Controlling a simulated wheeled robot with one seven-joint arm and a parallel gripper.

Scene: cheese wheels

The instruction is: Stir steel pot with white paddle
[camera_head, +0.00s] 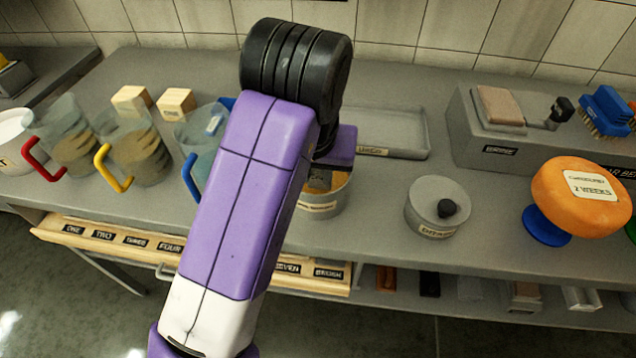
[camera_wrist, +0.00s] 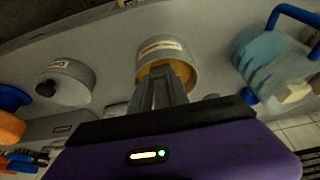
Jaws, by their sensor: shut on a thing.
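The steel pot (camera_head: 322,207) stands on the grey bench, partly hidden behind my purple arm in the head view. In the wrist view the round pot (camera_wrist: 160,47) shows its label and yellowish contents. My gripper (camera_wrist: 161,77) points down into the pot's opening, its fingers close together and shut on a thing. The white paddle cannot be made out clearly; the fingers and pot hide it. In the head view the fingers are mostly hidden behind my arm.
A lidded grey pot (camera_head: 437,207) stands to the right, and beyond it an orange cheese wheel (camera_head: 577,196) on a blue stand. A blue-handled jug (camera_head: 196,140) is close on the left. A shallow grey tray (camera_head: 405,130) lies behind.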

